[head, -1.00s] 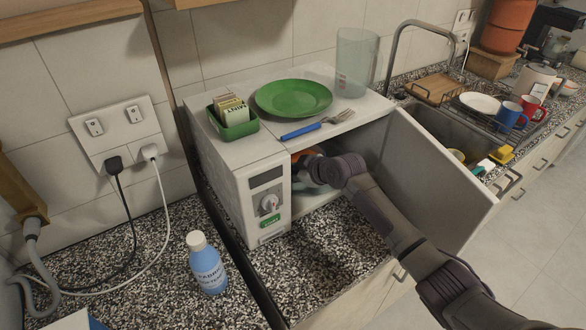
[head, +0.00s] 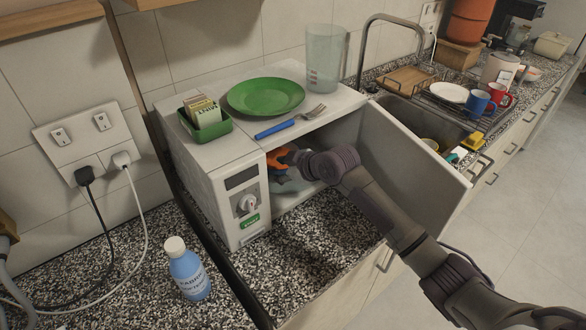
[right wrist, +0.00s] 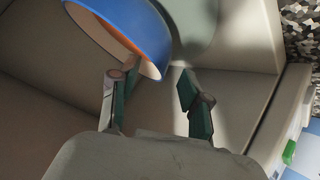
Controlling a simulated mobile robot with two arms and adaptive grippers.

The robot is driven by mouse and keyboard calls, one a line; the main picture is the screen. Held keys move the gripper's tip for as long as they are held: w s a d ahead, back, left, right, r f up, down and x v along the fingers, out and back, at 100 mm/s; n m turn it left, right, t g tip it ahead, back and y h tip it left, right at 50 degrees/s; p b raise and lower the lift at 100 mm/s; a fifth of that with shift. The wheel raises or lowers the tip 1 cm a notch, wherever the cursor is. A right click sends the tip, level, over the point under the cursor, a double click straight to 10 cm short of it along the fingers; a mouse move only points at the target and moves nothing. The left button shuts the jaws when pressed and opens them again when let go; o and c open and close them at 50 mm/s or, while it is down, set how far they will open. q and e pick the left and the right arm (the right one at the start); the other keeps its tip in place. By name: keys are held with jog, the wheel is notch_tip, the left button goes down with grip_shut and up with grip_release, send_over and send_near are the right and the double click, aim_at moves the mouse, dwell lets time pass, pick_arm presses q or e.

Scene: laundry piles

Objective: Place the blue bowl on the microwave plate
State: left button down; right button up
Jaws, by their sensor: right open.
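The blue bowl (right wrist: 152,32), with an orange inside, shows at the top of the right wrist view. In the head view its orange inside (head: 279,158) shows within the open microwave (head: 225,200). The microwave plate (right wrist: 197,22) is a pale glassy disc beside and behind the bowl; part of it shows below the bowl in the head view (head: 288,184). The bowl looks tilted, and I cannot tell how it rests on the plate. My right gripper (right wrist: 157,88) is open at the bowl's rim, one finger very near or touching it. My left gripper is out of view.
The microwave door (head: 410,150) stands open to the right of my arm. On top are a green plate (head: 266,96), a fork (head: 290,122), a green box (head: 207,125) and a clear jug (head: 325,58). A blue bottle (head: 188,270) stands on the counter at left.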

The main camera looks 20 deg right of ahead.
jog(key=v, duration=0.7)
jog(key=shift+b, duration=0.4)
